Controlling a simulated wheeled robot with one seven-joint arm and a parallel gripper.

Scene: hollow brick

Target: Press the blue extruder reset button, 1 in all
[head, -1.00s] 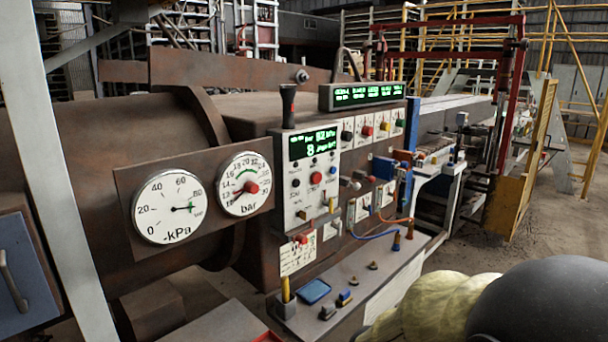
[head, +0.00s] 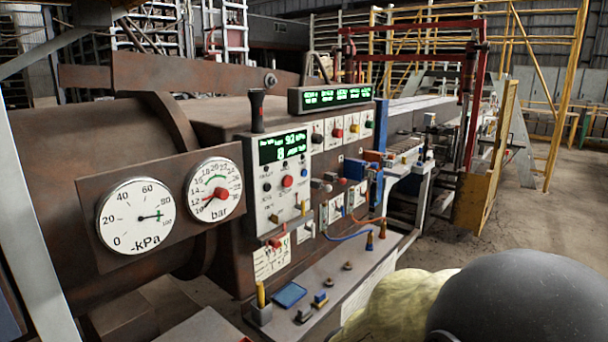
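A small blue button (head: 304,171) sits at the right side of the upright white control panel (head: 262,205), below its green display (head: 283,147). It is tiny in the head view, and its lettering is too small to read. A red knob (head: 287,181) is to its left, with small dark buttons around it. Nothing covers the blue button. My gripper is not in view.
Two dials, marked -kPa (head: 135,218) and bar (head: 214,190), are left of the panel. A ledge below holds a blue pad (head: 290,294) and small switches. A dark rounded shape (head: 520,305) and a pale yellow lump (head: 395,305) fill the lower right. Floor shows at right.

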